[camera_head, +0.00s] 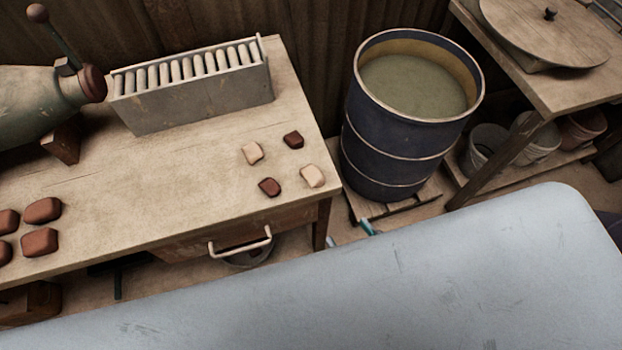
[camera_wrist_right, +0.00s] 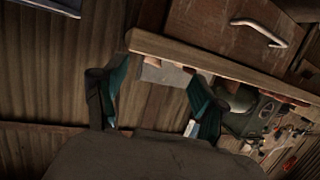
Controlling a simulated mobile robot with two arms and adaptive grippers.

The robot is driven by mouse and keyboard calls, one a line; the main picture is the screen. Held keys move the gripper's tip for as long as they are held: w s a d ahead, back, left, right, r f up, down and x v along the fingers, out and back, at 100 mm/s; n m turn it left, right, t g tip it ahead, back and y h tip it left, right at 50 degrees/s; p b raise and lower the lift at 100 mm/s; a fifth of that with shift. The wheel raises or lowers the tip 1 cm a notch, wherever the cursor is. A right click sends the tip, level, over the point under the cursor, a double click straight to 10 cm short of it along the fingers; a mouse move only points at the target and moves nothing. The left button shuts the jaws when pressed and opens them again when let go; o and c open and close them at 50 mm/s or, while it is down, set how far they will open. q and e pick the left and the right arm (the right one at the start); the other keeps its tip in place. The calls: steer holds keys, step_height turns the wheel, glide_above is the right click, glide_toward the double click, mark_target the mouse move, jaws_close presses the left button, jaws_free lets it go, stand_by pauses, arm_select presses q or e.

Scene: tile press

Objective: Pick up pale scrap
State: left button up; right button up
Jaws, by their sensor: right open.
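Two pale scraps lie on the wooden table near its right end: one on the left (camera_head: 252,153) and one nearer the right edge (camera_head: 312,176). Two dark red-brown scraps, one at the back (camera_head: 293,139) and one in front (camera_head: 269,187), lie beside them. My right gripper (camera_wrist_right: 158,82) is open, with nothing between its teal fingers. In the head view only small teal bits of it show beyond the table's right front corner, apart from the scraps. The scraps cannot be made out clearly in the wrist view. My left gripper is not in view.
A slotted grey rack (camera_head: 200,100) stands at the table's back, with a green press barrel (camera_head: 35,105) to its left. Several brown lumps (camera_head: 40,242) lie front left. A dark blue drum (camera_head: 385,155) stands right of the table. The drawer handle (camera_head: 240,243) sticks out in front.

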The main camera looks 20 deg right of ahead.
step_height(320, 180, up, 3)
glide_toward(316, 178)
steer(key=w, duration=0.1)
steer(key=w+f, duration=0.1)
steer(key=w, duration=0.1)
steer(key=shift+a+f+t, duration=0.35)
steer(key=shift+a+t, duration=0.05)
steer(key=shift+r+x, duration=0.1)
steer(key=shift+x, duration=1.35)
steer(key=shift+r+x, duration=0.15)
steer(key=shift+x, duration=1.35)
steer(key=c, duration=1.2)
